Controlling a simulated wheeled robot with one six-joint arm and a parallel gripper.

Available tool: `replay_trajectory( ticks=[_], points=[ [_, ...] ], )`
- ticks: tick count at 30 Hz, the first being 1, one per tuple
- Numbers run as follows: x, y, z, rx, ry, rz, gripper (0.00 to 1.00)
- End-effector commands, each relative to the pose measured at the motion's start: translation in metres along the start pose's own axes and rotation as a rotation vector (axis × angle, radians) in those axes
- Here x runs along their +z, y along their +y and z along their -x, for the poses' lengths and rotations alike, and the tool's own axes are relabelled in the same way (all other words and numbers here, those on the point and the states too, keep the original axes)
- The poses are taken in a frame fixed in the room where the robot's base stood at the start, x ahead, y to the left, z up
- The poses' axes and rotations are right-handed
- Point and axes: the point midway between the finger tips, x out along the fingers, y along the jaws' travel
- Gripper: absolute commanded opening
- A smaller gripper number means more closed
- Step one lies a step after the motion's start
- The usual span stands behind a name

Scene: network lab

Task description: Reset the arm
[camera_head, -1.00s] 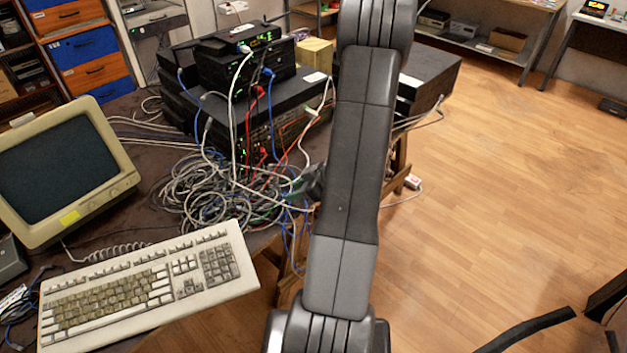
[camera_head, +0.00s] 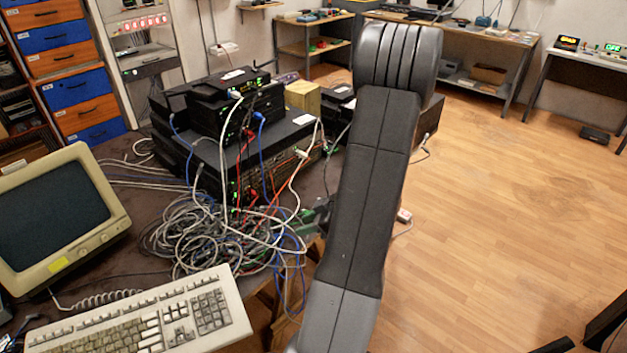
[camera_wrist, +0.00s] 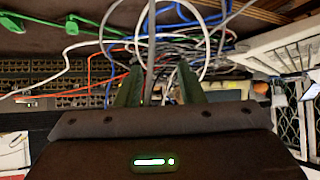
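My gripper (camera_wrist: 158,78) shows in the wrist view with its two dark green fingers apart. Grey and white cables (camera_wrist: 205,45) show between and beyond the fingers; I see nothing clearly clamped. In the head view my arm stands up through the middle of the picture. Part of my gripper (camera_head: 318,216) shows at the arm's left side, close to the right side of the cable tangle (camera_head: 205,235). The arm hides the rest, so I cannot tell whether it touches a cable there.
Stacked network devices (camera_head: 235,105) with plugged cables stand on the dark table. An old monitor (camera_head: 55,215) and a keyboard (camera_head: 150,318) are at left. Shelves (camera_head: 460,60) line the back wall. The wooden floor (camera_head: 510,210) at right is mostly open.

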Motion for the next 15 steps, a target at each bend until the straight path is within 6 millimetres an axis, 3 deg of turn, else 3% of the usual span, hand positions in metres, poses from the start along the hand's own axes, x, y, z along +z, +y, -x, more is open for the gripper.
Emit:
replay_trajectory(
  ticks=[8,15],
  points=[
    [0.001,0.0,-0.011,-0.002,0.001,0.001,0.35],
    [0.001,-0.001,-0.047,-0.005,0.001,0.002,0.35]
  ],
)
